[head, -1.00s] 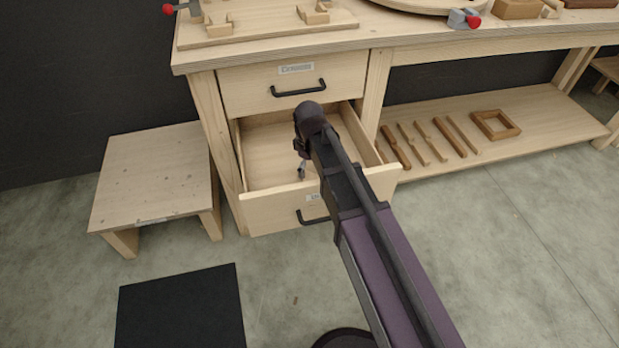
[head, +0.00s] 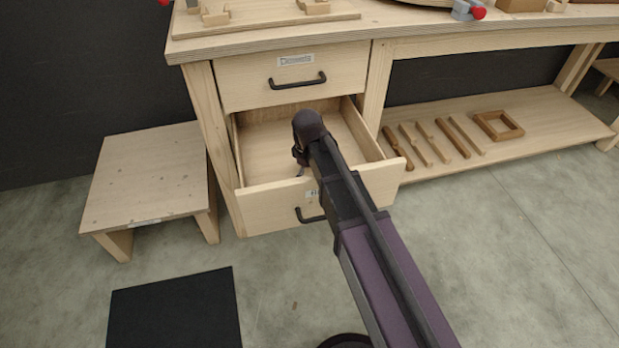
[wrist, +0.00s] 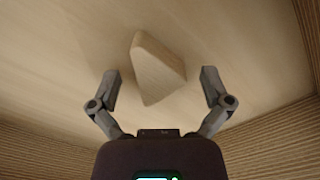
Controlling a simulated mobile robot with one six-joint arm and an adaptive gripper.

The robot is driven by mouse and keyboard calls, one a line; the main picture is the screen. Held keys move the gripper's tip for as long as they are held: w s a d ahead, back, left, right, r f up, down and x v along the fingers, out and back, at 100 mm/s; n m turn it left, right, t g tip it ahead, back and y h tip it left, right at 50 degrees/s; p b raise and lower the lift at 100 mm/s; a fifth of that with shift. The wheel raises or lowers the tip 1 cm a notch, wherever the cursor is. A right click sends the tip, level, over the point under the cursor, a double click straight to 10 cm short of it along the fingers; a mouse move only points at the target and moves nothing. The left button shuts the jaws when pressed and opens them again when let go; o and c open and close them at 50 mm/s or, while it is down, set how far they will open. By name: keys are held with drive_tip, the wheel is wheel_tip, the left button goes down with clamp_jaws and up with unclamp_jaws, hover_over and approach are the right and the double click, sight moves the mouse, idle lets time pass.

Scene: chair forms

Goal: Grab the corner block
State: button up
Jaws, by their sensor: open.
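The corner block (wrist: 157,70) is a pale wooden wedge-shaped piece lying on the drawer floor in the wrist view. My gripper (wrist: 160,80) is open, with one finger on each side of the block and visible space between each finger and the wood. I cannot tell how far above the floor the fingertips are. In the head view my arm reaches into the open lower drawer (head: 262,212), and the gripper (head: 301,172) is mostly hidden behind my wrist and the drawer front. The block is hidden there.
Drawer walls (wrist: 267,140) stand close on the right in the wrist view. The shut upper drawer (head: 240,82) and the bench top (head: 340,40) are above. A low stool (head: 150,175) stands to the left. Wooden sticks and a frame (head: 498,125) lie on the lower shelf.

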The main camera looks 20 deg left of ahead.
idle(0.5)
drive_tip(key=c, duration=1)
